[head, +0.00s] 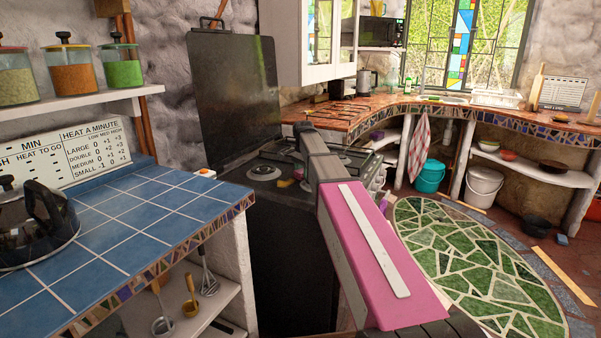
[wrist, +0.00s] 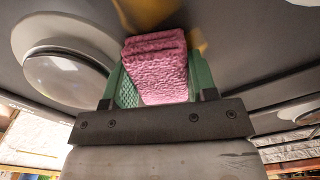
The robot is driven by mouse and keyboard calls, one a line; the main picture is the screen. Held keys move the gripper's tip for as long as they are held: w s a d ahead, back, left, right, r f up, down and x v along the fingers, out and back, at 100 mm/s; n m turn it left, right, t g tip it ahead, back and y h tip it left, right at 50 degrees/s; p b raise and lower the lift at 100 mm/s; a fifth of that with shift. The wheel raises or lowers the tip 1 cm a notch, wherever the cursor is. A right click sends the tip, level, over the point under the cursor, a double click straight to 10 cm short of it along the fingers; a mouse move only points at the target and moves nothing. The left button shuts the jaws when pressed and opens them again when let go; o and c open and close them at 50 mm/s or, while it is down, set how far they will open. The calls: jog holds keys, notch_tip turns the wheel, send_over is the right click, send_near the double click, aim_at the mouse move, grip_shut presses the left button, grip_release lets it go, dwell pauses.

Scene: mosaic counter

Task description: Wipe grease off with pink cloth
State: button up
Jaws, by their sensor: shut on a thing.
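My gripper (wrist: 157,82) is shut on the folded pink cloth (wrist: 158,62), which sits between its two green fingers in the wrist view. The cloth is at the dark stove top, and I cannot tell whether it presses on it. Yellow-brown grease (wrist: 128,14) smears the dark surface just beyond the cloth, with more beside its right edge. In the head view a small yellow patch of grease (head: 285,183) shows on the stove top (head: 235,172), left of my arm. My arm hides much of the gripper and cloth there.
A round burner (wrist: 62,65) lies left of the cloth in the wrist view. The raised dark stove lid (head: 238,95) stands at the back. A blue-tiled counter (head: 140,215) with a kettle (head: 35,222) is at the left.

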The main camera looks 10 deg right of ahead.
jog(key=shift+r, duration=2.95)
jog(key=shift+r, duration=1.5)
send_over(277, 181)
jog(key=f, duration=0.1)
jog(key=shift+s+f, duration=0.1)
jog(key=shift+f, duration=2.85)
jog(key=shift+f, duration=1)
